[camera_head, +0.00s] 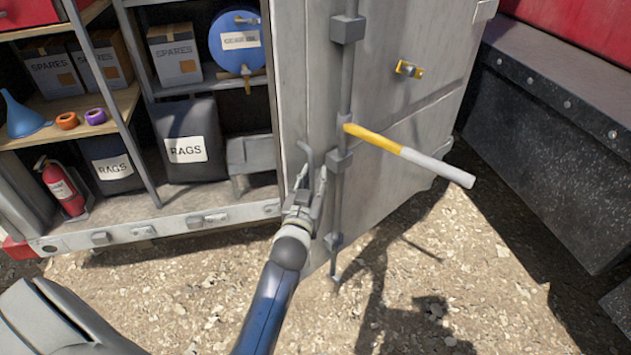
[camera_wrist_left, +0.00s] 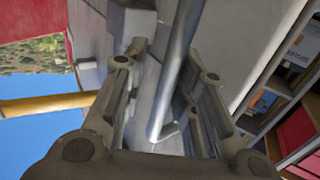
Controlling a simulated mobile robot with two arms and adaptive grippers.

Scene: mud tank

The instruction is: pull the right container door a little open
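The right container door (camera_head: 410,125) is a grey metal panel with a vertical locking bar (camera_head: 346,90) and a yellow-and-grey lever handle (camera_head: 410,155). Its free edge stands out in front of the container sill, with the interior showing to its left. My left gripper (camera_head: 309,180) is at that edge, left of the locking bar, beside a small bent grey rod. In the left wrist view, the gripper (camera_wrist_left: 165,105) has its fingers apart with a grey rod (camera_wrist_left: 180,50) between them. Firm contact cannot be told. My right gripper is not in view.
Inside the container are shelves with spares boxes (camera_head: 174,55), rags bags (camera_head: 190,138), a blue drum (camera_head: 235,42) and a fire extinguisher (camera_head: 62,187). A dark, red-topped wall (camera_head: 550,130) stands at right. Open gravel (camera_head: 210,300) lies in front.

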